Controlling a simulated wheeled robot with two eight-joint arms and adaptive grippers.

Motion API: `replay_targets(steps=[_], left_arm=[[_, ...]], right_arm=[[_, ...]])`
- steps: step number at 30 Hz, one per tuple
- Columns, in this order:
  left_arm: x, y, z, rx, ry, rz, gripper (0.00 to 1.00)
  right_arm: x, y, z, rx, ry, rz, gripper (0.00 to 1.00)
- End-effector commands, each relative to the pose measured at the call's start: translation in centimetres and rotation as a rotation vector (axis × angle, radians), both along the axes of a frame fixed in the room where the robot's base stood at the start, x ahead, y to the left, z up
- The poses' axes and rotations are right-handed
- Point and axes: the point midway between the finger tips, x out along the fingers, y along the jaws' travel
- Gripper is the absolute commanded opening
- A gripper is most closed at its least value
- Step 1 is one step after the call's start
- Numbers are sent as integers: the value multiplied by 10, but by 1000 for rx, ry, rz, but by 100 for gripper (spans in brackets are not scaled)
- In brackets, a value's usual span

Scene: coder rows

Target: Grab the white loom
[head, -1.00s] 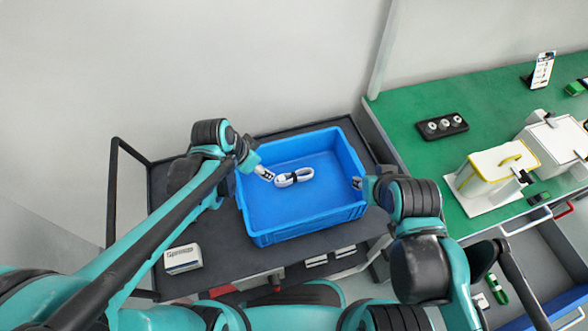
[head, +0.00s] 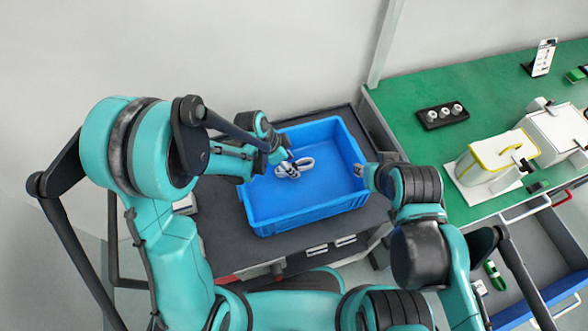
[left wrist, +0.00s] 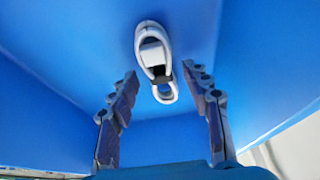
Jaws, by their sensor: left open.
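The white loom (head: 301,165), a looped cable bundle with a dark band, lies in the blue crate (head: 303,213). My left gripper (head: 289,160) is over the crate at the loom and hides part of it. In the left wrist view the loom (left wrist: 153,52) shows beyond and between the two spread fingers of the left gripper (left wrist: 160,82), which is open and empty. I cannot tell whether a finger touches it. My right gripper (head: 361,171) is by the crate's right wall, away from the loom; its jaw state is unclear.
The crate stands on a dark cart (head: 220,228); its walls surround the loom, with free floor around it. A green table (head: 407,95) at the right holds a black tray (head: 441,116) with several round parts and a white-and-yellow container (head: 497,156).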

Motion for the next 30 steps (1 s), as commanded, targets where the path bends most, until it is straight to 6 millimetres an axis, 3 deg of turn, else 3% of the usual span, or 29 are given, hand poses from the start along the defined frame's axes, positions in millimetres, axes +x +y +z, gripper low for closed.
replay_targets(steps=[3, 9, 15, 25, 30], left_arm=[[2, -5, -14, 0, 0, 0, 48], [2, -5, -13, 0, 0, 1, 48], [2, -5, -13, 0, 0, 1, 0], [2, -5, -12, 0, 0, 1, 0], [2, -5, -1, 0, 0, 1, 0]], right_arm=[[0, 0, -7, 0, 0, 0, 32], [0, 0, -5, 0, 0, 0, 32], [0, 0, -5, 0, 0, 0, 32], [0, 0, -5, 0, 0, 0, 32], [0, 0, 1, 0, 0, 0, 32]])
